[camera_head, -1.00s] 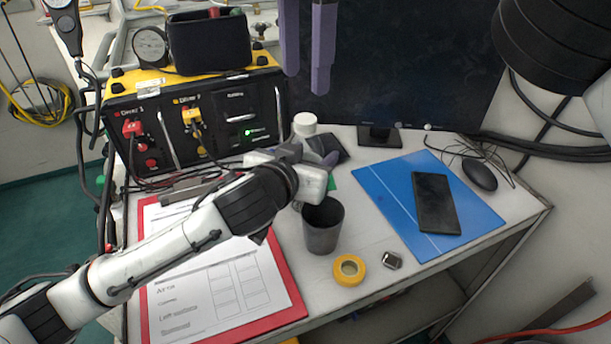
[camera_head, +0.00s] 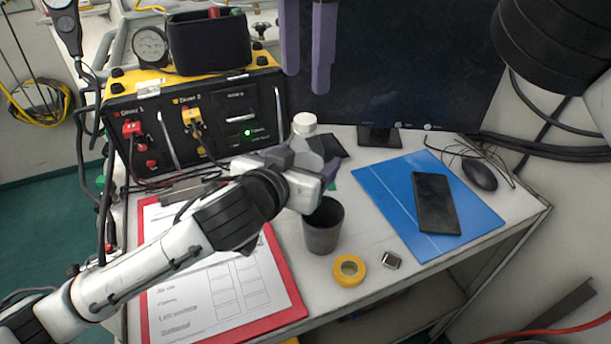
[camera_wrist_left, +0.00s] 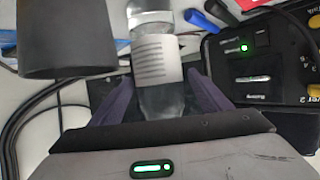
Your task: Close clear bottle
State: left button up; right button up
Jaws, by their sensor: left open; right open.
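The clear bottle shows in the left wrist view (camera_wrist_left: 157,62) with a white striped label and a clear end. In the head view its white top (camera_head: 304,124) stands behind my left gripper, which hides most of its body. My left gripper (camera_head: 318,163) is open, with its purple fingers on either side of the bottle. In the left wrist view a finger shows on each side of it; I cannot tell whether they touch it. My right gripper (camera_head: 307,80) is open and empty, hanging high in front of the monitor. I cannot make out a separate loose cap.
A dark cup (camera_head: 323,228) stands close in front of my left gripper. Yellow tape (camera_head: 349,269) and a small metal object (camera_head: 391,261) lie nearby. A blue folder (camera_head: 395,205) holds a phone (camera_head: 436,200). A red clipboard (camera_head: 287,273) and the diver panel (camera_head: 220,95) are at left.

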pick_arm(q)
jog(key=v, duration=0.7)
dwell(0.3)
